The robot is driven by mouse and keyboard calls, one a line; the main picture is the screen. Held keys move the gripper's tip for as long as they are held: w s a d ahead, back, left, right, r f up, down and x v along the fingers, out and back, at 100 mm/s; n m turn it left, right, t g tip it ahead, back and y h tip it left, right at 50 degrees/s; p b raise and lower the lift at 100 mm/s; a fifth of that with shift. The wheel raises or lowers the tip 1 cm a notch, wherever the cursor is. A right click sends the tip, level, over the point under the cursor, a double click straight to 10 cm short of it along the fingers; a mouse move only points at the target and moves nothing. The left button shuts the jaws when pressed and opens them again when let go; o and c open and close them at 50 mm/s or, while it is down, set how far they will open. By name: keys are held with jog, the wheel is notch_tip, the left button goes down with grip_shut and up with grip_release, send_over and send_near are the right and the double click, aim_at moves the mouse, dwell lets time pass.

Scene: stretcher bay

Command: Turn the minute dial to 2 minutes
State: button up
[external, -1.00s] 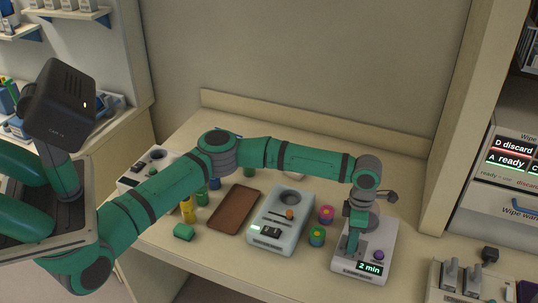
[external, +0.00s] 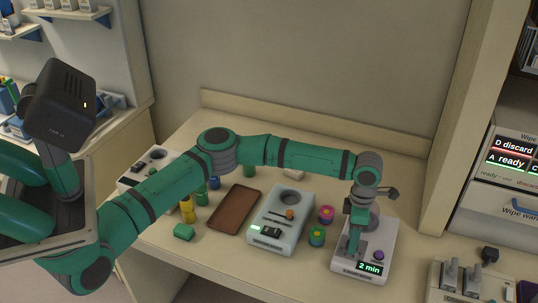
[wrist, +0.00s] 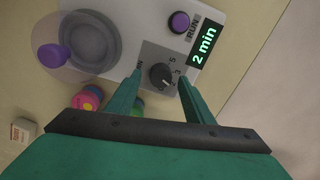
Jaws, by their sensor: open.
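The minute dial (wrist: 161,75) is a small dark knob with a pale pointer mark on a grey numbered plate, part of a white machine (external: 388,240). The machine's display (wrist: 204,46) reads "2 min" in green, and it also shows in the external view (external: 370,267). My gripper (wrist: 160,78) is open, pointing down, with one finger on each side of the dial; small gaps seem to remain, though contact is hard to judge. In the external view my gripper (external: 353,245) hides the dial.
A purple RUN button (wrist: 179,22) sits close to the dial, and a round grey well (wrist: 88,41) lies beyond. Colourful pots (external: 317,237) stand left of the machine, beside another grey device (external: 265,249). A brown tray (external: 233,209) lies further left.

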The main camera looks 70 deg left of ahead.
notch_tip(320, 180, up, 10)
jog(key=shift+a, duration=0.2)
jog(key=shift+w+d+f, duration=0.1)
jog(key=shift+d+f, duration=0.05)
jog(key=shift+f, duration=0.05)
dwell(0.3)
